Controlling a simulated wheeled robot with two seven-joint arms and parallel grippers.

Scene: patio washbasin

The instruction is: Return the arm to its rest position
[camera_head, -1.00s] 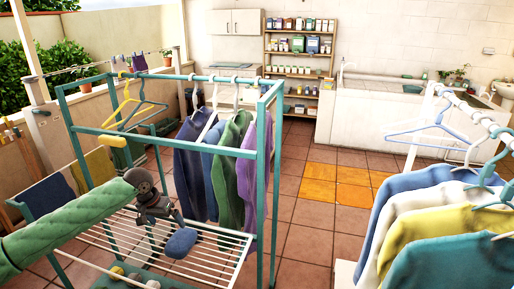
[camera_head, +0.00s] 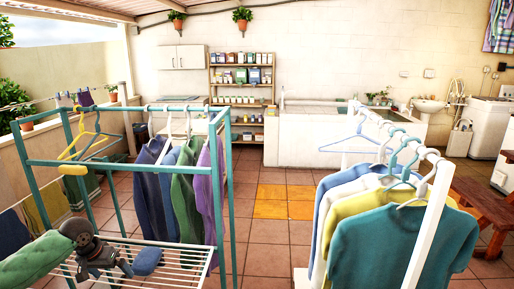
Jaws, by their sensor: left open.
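My left arm, in a green quilted sleeve (camera_head: 36,262), comes in at the lower left of the head view. Its dark grey left gripper (camera_head: 104,267) is low over the white slatted shelf of the teal drying rack (camera_head: 222,190). The gripper is open, and I see nothing held between its fingers. A blue rounded item (camera_head: 147,261) is just to the right of the gripper, at the shelf. I cannot tell whether they touch. My right gripper is not in view.
Dark blue, blue, green and purple garments (camera_head: 184,200) hang in the rack beside the arm. A yellow hanger (camera_head: 82,140) hangs at its left. A white rail (camera_head: 425,230) with several shirts stands at right. Tiled floor (camera_head: 262,262) lies open between them.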

